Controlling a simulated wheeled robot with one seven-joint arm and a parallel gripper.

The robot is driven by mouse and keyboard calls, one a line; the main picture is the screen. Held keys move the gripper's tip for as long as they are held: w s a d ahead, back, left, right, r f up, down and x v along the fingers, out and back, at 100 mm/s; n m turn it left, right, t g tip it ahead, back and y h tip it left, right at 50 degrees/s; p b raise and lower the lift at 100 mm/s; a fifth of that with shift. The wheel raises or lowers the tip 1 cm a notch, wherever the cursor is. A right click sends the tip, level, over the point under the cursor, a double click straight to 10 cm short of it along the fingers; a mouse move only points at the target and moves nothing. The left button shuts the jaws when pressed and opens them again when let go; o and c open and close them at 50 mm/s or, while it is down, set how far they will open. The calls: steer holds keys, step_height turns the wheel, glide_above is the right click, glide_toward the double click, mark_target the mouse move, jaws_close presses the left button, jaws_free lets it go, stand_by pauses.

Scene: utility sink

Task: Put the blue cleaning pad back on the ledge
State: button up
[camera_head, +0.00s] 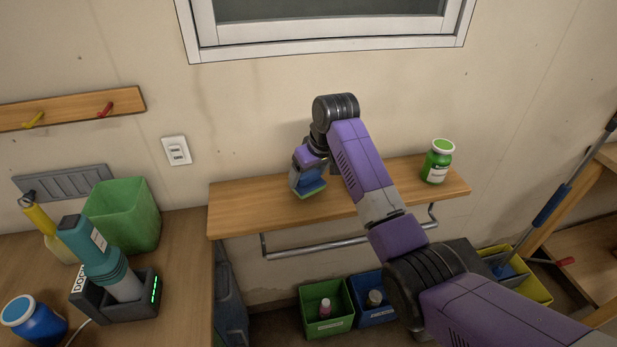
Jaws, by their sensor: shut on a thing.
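The blue cleaning pad (308,183) has a green underside and shows under my gripper (306,172). My gripper points down and is shut on the pad. The pad is at the wooden ledge (250,213), left of the ledge's middle; I cannot tell whether it touches the surface or is held just above it. My purple and black arm reaches in from the lower right and covers the middle of the ledge. The fingertips are mostly hidden.
A green-labelled jar (437,161) stands at the ledge's right end. A metal rail (315,246) runs below the ledge. A green bin (326,309) and a blue bin (373,306) stand underneath. The ledge's left end is clear. A counter with a green container (124,215) is at left.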

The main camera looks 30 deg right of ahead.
steer(key=shift+f, duration=0.9)
steer(key=shift+f, duration=0.1)
steer(key=o, duration=1.3)
steer(key=b+v, duration=0.1)
steer(key=v, duration=1.1)
